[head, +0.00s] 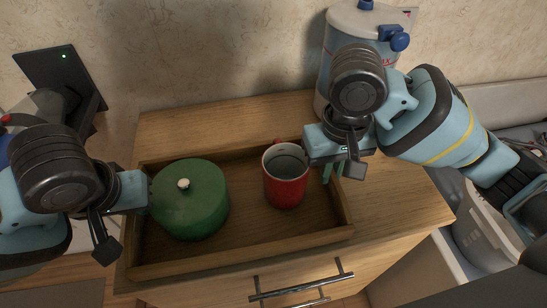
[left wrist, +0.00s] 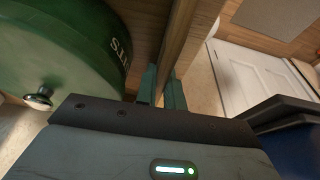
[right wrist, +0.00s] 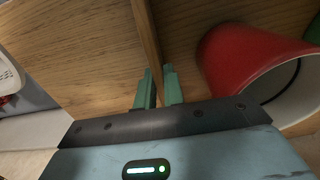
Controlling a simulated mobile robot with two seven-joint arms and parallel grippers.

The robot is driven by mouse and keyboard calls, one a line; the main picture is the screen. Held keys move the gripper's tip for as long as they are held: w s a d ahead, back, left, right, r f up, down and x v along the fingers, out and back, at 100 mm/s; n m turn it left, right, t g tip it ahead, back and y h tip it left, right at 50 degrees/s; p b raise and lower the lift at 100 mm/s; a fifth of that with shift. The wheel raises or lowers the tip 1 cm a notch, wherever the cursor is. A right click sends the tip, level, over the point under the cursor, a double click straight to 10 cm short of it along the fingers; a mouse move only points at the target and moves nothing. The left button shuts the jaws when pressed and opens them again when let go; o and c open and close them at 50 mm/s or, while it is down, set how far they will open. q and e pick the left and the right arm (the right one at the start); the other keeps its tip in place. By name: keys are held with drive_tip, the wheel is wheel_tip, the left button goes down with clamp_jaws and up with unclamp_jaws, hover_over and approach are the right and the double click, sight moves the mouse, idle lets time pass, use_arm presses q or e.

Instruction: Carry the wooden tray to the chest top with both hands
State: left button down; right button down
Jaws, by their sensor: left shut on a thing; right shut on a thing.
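The wooden tray (head: 262,247) is level over the left part of the wooden chest top (head: 390,205); I cannot tell whether it rests on it or hangs just above. In the tray, a green lidded pot (head: 190,205) stands at the left and a red mug (head: 286,188) at the right. My left gripper (head: 147,190) is shut on the tray's left wall, which shows between its fingers in the left wrist view (left wrist: 165,88). My right gripper (head: 332,172) is shut on the right wall, seen between its fingers in the right wrist view (right wrist: 157,88).
A white dispenser with blue parts (head: 350,30) stands at the back right of the chest. A wall is close behind. Metal drawer handles (head: 300,284) stick out in front. Bare chest top lies to the tray's right. A white basin (head: 485,240) is further right.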

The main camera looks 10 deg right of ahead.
use_arm(q)
drive_tip(key=c, duration=1.5)
unclamp_jaws()
use_arm(e)
drive_tip(key=c, duration=1.5)
unclamp_jaws()
drive_tip(key=shift+f, duration=0.1)
use_arm(q)
drive_tip(key=v, duration=1.2)
use_arm(e)
wheel_tip(320, 180, up, 12)
use_arm(q)
drive_tip(key=shift+s+f, duration=0.1)
